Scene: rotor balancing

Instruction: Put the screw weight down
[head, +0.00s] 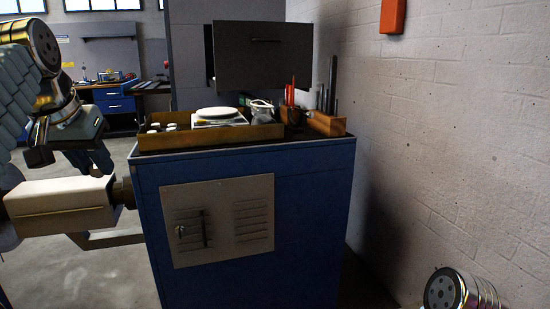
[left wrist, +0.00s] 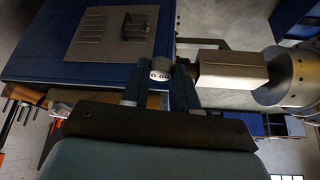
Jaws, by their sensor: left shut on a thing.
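My left gripper (head: 70,158) hangs to the left of the blue cabinet in the head view, pointing down. In the left wrist view its two dark fingers (left wrist: 160,76) are shut on the screw weight (left wrist: 159,67), a small pale grey cylinder with dark marks on its side. The weight is held between the fingertips, off the cabinet top; I cannot make it out in the head view. A wooden tray (head: 212,136) lies on the cabinet top. Small pale cylinders (head: 163,127) stand at its left end. A scale with a round white plate (head: 217,112) stands there too. My right gripper is out of view.
The blue cabinet (head: 315,220) has a grey vented door (head: 240,215). A wooden holder (head: 327,124) with upright tools stands at its right. A pale block (head: 60,200), which I cannot identify, is below my left gripper beside the cabinet. A brick wall (head: 460,140) closes the right.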

